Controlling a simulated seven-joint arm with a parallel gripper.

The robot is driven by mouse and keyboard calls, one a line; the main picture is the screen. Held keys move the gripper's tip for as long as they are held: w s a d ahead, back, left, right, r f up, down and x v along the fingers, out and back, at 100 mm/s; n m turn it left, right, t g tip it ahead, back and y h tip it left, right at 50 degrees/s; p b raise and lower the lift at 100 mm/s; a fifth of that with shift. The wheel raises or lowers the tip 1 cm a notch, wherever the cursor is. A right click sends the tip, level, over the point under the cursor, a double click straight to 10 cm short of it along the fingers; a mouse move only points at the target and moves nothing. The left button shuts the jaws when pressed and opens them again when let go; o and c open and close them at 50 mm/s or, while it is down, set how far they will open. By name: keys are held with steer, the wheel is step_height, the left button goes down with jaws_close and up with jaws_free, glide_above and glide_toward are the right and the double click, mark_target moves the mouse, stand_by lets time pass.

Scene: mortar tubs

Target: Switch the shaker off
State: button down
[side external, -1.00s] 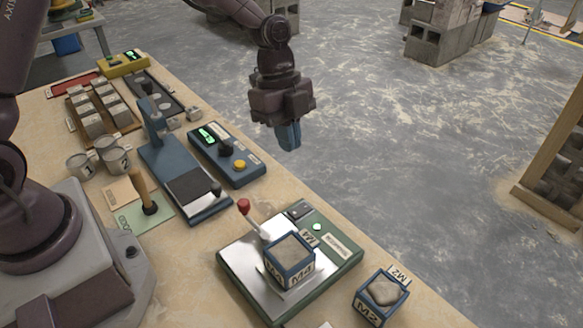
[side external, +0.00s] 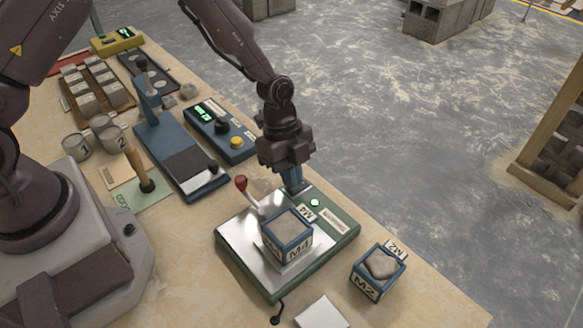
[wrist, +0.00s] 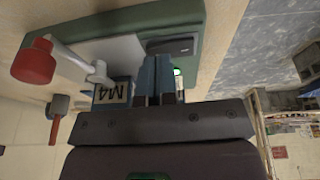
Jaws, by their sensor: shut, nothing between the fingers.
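The shaker (side external: 343,240) has a green base and a shiny metal plate, and stands near the table's edge. A blue mould marked M4 (side external: 287,238), filled with grey mortar, sits on its plate. A red-knobbed lever (side external: 241,183) stands beside the mould. My gripper (side external: 294,190) is shut and empty, with its blue fingertips pointing down at the shaker's back corner. They hide most of the switch there in the side view. In the wrist view the dark switch (wrist: 172,46) shows just beyond the fingertips (wrist: 159,62); contact cannot be told. A pale greenish lamp (side external: 315,202) is beside the switch.
A second filled mould, M2 (side external: 379,270), stands right of the shaker. A blue device with a green display and yellow button (side external: 236,142) lies behind-left. A blue press-like stand (side external: 180,150) and two cups (side external: 100,135) are further left.

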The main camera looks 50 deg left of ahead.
steer(key=shift+s+f, duration=0.25)
steer(key=shift+f, duration=0.2)
steer(key=shift+w, duration=0.1)
steer(key=shift+w+r, duration=0.3)
steer(key=shift+w, duration=0.55)
steer(key=d+v, duration=0.1)
steer(key=v, duration=1.2)
steer(key=shift+w+r, duration=0.2)
steer(key=shift+r, duration=0.4)
